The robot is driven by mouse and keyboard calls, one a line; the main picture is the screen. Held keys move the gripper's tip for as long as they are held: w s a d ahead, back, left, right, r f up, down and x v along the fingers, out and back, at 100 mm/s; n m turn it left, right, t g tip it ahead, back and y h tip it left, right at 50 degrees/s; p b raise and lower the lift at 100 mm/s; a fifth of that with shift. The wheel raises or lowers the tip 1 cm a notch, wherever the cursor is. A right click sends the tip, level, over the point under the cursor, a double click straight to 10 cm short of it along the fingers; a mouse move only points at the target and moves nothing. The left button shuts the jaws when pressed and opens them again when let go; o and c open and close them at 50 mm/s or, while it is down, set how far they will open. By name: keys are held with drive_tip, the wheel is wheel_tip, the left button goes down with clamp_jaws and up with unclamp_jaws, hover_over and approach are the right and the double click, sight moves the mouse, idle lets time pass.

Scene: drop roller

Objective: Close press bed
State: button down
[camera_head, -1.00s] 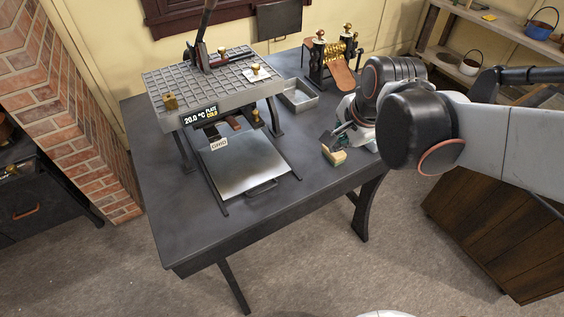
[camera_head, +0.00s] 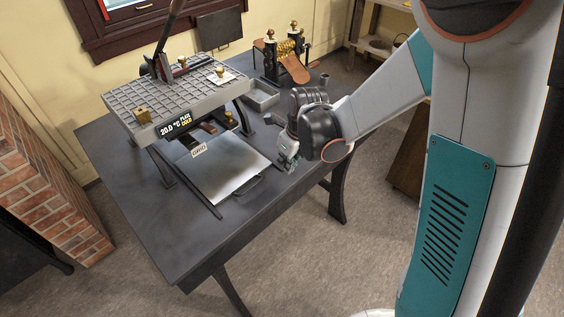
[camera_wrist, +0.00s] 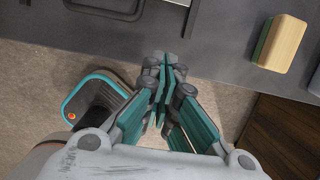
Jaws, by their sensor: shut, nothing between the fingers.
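The press bed (camera_head: 222,170) is a flat silver plate on dark rails, slid out from under the grid-topped press (camera_head: 178,98) toward the table's front edge. A dark loop handle (camera_head: 249,186) is on its front edge. In the wrist view the handle (camera_wrist: 108,8) shows at the top left, with a bit of the bed's edge beside it. My gripper (camera_head: 287,165) is shut and empty, right of the bed's front right corner and apart from it. In the wrist view its closed teal and grey fingers (camera_wrist: 165,72) point up toward the table's edge, below and right of the handle.
A tan block with a green side (camera_wrist: 281,42) lies on the table right of my gripper. A grey tray (camera_head: 262,97) and a brass roller device (camera_head: 287,50) stand behind. The dark tabletop (camera_head: 205,240) in front of the bed is clear.

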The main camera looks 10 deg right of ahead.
sight(280, 182)
drive_tip(key=b+x, duration=0.3)
drive_tip(key=x, duration=0.5)
drive_tip(key=shift+f, duration=0.4)
drive_tip(key=shift+w+a+r+b, duration=0.1)
drive_tip(key=shift+w+a+b, duration=0.1)
drive_tip(key=shift+w+a, duration=0.25)
drive_tip(key=shift+w+a+r+b, duration=0.1)
drive_tip(key=shift+w+a+b, duration=0.15)
drive_tip(key=shift+w, duration=0.4)
drive_tip(key=shift+w+a+r, duration=0.1)
drive_tip(key=shift+w+a, duration=0.35)
drive_tip(key=shift+w, duration=0.15)
